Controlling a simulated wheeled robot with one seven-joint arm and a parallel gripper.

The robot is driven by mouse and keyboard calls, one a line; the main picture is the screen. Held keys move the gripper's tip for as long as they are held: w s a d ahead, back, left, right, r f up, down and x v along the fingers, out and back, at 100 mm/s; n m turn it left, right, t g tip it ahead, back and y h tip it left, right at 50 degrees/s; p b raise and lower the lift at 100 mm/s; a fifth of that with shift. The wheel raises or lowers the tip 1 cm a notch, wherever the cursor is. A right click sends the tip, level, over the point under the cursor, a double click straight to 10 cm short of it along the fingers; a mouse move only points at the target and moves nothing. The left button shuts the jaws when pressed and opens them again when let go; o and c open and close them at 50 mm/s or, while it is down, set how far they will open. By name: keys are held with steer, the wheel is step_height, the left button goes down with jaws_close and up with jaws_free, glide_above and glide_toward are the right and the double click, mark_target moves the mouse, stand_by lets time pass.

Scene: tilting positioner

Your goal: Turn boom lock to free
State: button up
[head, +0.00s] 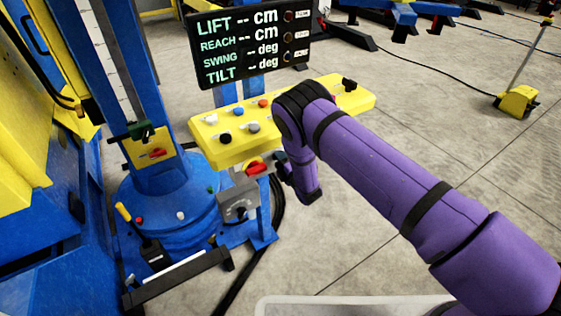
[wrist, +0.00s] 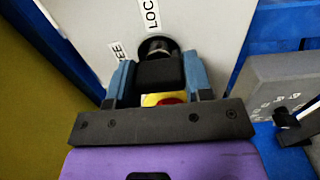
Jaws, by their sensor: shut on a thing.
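My gripper (wrist: 158,76) shows in the wrist view with its two blue fingers closed on the sides of a black knob (wrist: 159,70). The knob sits on a light grey panel (wrist: 205,30). Partly visible labels read "LOC" (wrist: 152,14) above the knob and "EE" (wrist: 117,52) at its upper left. The knob lies between the two labels' directions, and its exact pointing is hard to tell. A yellow and red part (wrist: 163,99) shows between the fingers. In the head view, a red handle on yellow (head: 257,168) shows beside my wrist; my fingertips are mostly hidden there.
A grey dial box (head: 238,202) sits just below, also at the right in the wrist view (wrist: 285,92). A yellow console (head: 210,150) with several knobs overhangs the area. The blue column (head: 105,75) stands left. A display (head: 250,45) shows dashes.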

steer(key=shift+f, duration=0.1)
steer(key=o, duration=0.9)
steer(key=v, duration=1.1)
